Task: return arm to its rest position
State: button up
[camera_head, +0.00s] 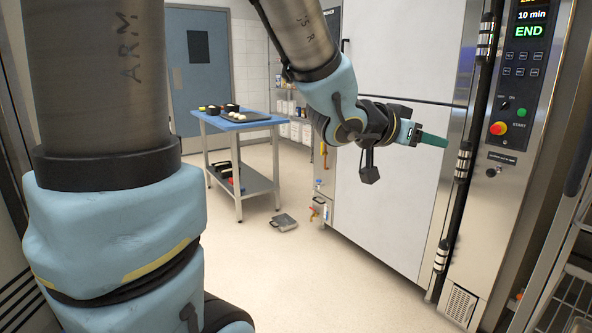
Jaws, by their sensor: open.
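My arm reaches across the upper part of the view, with blue joint covers and dark metal links. My gripper (432,139), with green fingers, is at the right of centre, in front of the white oven door (385,205). It points right, toward the long black vertical handle (462,165). A gap seems to show between the fingertips and the handle, though I cannot tell the depth. The gripper is open and nothing shows between its fingers, which overlap in this side-on view.
The oven's control panel (527,75) reads "10 min" and "END". A blue-topped table (232,122) with a dark tray (246,117) stands at the back left. A grey object (284,222) lies on the floor. A metal rack (577,290) is at the lower right. Open floor lies in the middle.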

jog(key=w+a+f+n+y+p, duration=0.1)
jog(key=w+a+f+n+y, duration=0.2)
jog(key=a, duration=0.4)
jog(key=w+a+f+n+y, duration=0.1)
jog(key=a+f+n+y, duration=0.1)
jog(key=a+f+y, duration=0.4)
jog(key=w+a+f+n+y+p, duration=0.1)
jog(key=w+a+f+n, duration=0.1)
jog(key=a, duration=0.6)
jog(key=s+a+f+n+g+y+p, duration=0.1)
jog(key=s+a+f+n+g+y, duration=0.2)
jog(key=s+a, duration=0.6)
notch_tip(320, 180, down, 3)
jog(key=a+n+g, duration=0.1)
jog(key=a+g, duration=0.1)
jog(key=shift+s+f+g, duration=0.2)
jog(key=shift+s+g, duration=0.1)
jog(key=shift+s, duration=0.05)
jog(key=shift+a, duration=0.1)
